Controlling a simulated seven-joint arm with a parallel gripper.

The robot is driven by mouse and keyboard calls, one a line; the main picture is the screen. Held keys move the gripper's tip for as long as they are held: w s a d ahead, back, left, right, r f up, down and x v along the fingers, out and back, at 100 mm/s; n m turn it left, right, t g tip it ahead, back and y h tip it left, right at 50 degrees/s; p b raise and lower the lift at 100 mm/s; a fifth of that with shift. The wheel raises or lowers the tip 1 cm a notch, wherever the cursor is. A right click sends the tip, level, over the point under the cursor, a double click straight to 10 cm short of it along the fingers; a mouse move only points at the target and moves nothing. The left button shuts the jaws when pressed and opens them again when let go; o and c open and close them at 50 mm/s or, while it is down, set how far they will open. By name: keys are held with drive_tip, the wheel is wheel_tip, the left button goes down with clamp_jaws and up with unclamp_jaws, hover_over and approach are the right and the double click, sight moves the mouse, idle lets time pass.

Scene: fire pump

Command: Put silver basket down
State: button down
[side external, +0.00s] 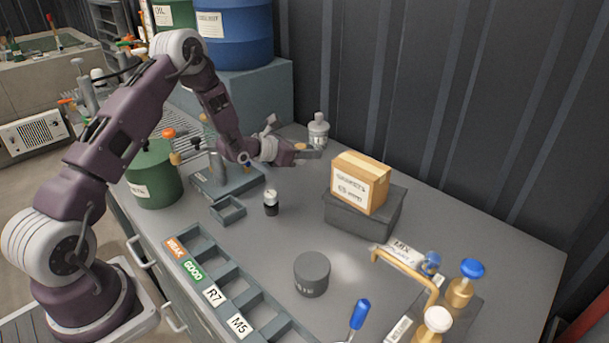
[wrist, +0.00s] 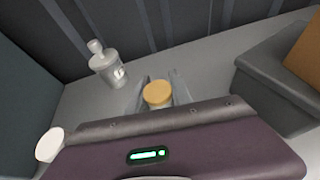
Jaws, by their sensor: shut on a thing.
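My gripper (side external: 308,152) is above the back of the grey workbench. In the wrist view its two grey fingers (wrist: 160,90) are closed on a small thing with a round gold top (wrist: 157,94). The gold top also shows as a small spot at the fingers in the side view (side external: 300,146). The lower part of the held thing is hidden by the fingers and the wrist. I see nothing that I can clearly name as a silver basket. A small open grey tray (side external: 228,210) sits on the bench left of centre.
A silver-grey bottle (side external: 318,131) stands close behind my gripper, and left of it in the wrist view (wrist: 108,67). A cardboard box (side external: 361,182) sits on a dark grey case (side external: 347,218) to the right. A dark cylinder (side external: 312,273) and compartment tray (side external: 222,264) are nearer.

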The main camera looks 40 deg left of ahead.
sight(308, 179)
wheel_tip(308, 179, down, 6)
drive_tip(key=shift+r, duration=0.2)
drive_tip(key=shift+f, duration=0.15)
drive_tip(key=shift+f, duration=0.45)
drive_tip(key=c, duration=1.1)
unclamp_jaws()
drive_tip(key=shift+c, duration=0.2)
